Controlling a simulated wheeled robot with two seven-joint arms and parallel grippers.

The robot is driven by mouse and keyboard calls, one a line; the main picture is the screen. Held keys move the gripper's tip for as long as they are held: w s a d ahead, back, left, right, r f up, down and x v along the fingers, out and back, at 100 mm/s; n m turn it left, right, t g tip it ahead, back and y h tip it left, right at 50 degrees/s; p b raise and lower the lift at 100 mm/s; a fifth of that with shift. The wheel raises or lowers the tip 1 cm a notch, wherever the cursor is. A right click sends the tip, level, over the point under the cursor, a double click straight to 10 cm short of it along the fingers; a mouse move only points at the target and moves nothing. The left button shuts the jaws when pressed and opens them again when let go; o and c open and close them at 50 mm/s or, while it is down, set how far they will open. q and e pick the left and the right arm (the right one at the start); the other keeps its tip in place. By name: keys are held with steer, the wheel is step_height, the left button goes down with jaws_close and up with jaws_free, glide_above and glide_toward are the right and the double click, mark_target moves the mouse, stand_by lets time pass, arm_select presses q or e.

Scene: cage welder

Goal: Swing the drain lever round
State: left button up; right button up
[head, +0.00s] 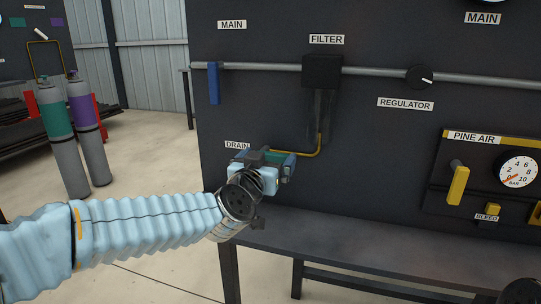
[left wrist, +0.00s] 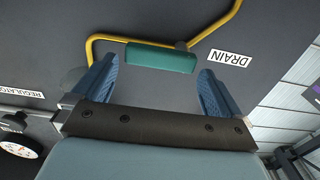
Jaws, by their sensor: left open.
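The drain lever has a teal-green handle (left wrist: 160,57), seen in the left wrist view lying crosswise beside the DRAIN label (left wrist: 230,58) on the dark panel. A yellow pipe (left wrist: 110,38) runs at it. My left gripper (left wrist: 156,70) is open, with one blue finger toward each end of the handle. The handle is in front of the gap; I see no finger closed on it. In the head view my left gripper (head: 265,165) is at the panel below the DRAIN label (head: 237,146) and hides most of the lever.
Above are the dark filter (head: 321,72), a blue lever (head: 214,83) and the regulator knob (head: 420,77) on a grey pipe. The pine air panel (head: 480,138) is at right. A dark bench (head: 360,245) stands below. Gas cylinders (head: 62,150) stand at left on open floor.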

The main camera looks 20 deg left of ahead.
arm_select(q)
steer(key=shift+w, duration=1.05)
steer(key=shift+c, duration=0.3)
steer(key=c, duration=1.2)
